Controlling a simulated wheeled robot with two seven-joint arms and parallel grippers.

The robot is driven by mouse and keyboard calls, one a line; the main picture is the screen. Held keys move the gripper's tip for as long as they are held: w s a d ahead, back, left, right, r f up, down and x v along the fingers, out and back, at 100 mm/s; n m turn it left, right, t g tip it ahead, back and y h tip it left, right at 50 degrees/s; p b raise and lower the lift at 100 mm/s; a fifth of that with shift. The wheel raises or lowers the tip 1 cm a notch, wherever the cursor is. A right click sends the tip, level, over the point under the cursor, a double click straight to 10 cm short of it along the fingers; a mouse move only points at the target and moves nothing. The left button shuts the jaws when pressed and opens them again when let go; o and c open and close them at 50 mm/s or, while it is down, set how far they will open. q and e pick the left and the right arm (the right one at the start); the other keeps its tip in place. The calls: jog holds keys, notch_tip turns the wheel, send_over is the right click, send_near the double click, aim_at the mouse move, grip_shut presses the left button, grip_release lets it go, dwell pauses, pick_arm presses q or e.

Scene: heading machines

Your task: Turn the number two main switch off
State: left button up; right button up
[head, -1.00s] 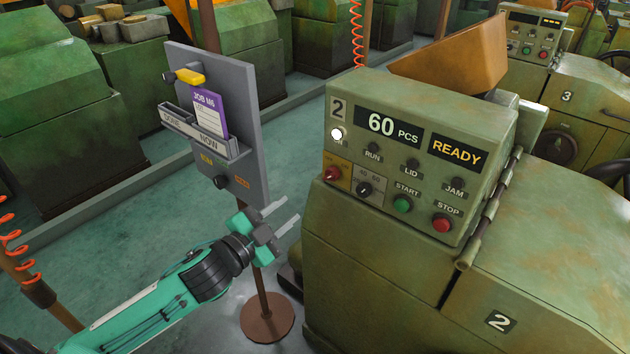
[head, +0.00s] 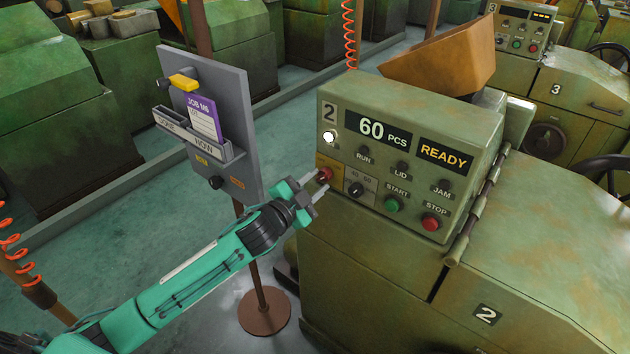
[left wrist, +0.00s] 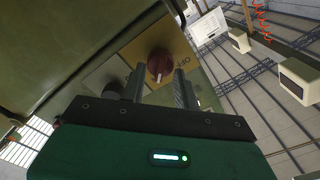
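The number two machine's control box (head: 400,110) shows "60 PCS" and "READY", and its white lamp is lit. Its red main switch knob (head: 324,174) is at the lower left of the panel, on a yellow plate. My left gripper (head: 318,188) is open, with its fingers at the knob in the head view. In the left wrist view, the red knob (left wrist: 160,64) is just beyond and between the two open fingers (left wrist: 158,84). The word "OFF" shows to the right of the knob. Contact cannot be told. My right gripper is not in view.
A grey job board (head: 215,120) with a purple card stands close left of my arm on a brown post. The black selector knob (head: 355,188) and green start button (head: 392,204) sit right of the red knob. An orange hopper (head: 437,62) is behind the box.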

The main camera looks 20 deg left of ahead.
pick_arm(q)
grip_shut()
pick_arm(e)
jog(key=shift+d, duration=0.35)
